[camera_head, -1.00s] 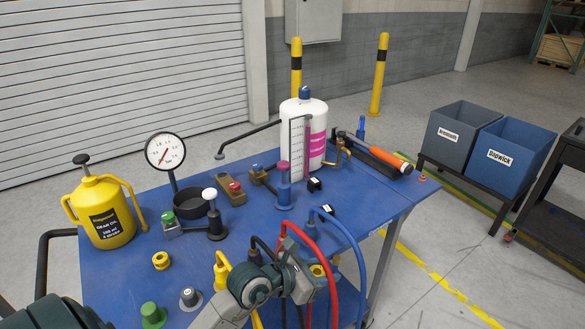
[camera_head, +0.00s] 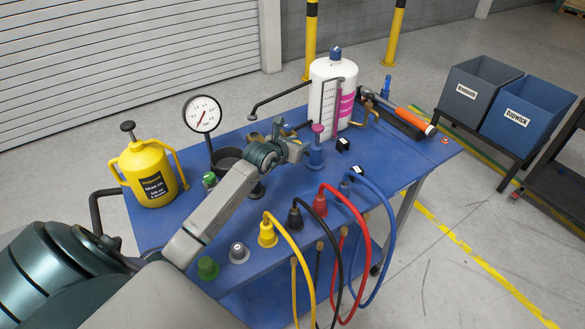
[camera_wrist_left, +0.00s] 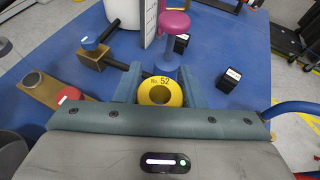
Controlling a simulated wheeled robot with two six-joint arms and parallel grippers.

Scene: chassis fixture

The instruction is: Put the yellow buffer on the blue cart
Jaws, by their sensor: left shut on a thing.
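The yellow buffer (camera_wrist_left: 160,94) is a round ring-like piece marked "No. 52". In the left wrist view it sits between the two teal fingers of my left gripper (camera_wrist_left: 159,88), which is shut on it. In the head view my left gripper (camera_head: 299,150) is over the middle of the blue cart (camera_head: 385,175), left of the pink-topped blue post (camera_head: 316,150). I cannot make out the buffer there. Whether it touches the cart top or hangs above it is unclear. My right gripper is not in view.
A white bottle (camera_head: 333,85) and pink-topped post stand close to the gripper. A pressure gauge (camera_head: 202,114) and yellow oil can (camera_head: 150,172) stand left. Coloured plugs with cables line the front edge. Small black blocks (camera_head: 343,144) lie right; bare blue surface shows beyond them.

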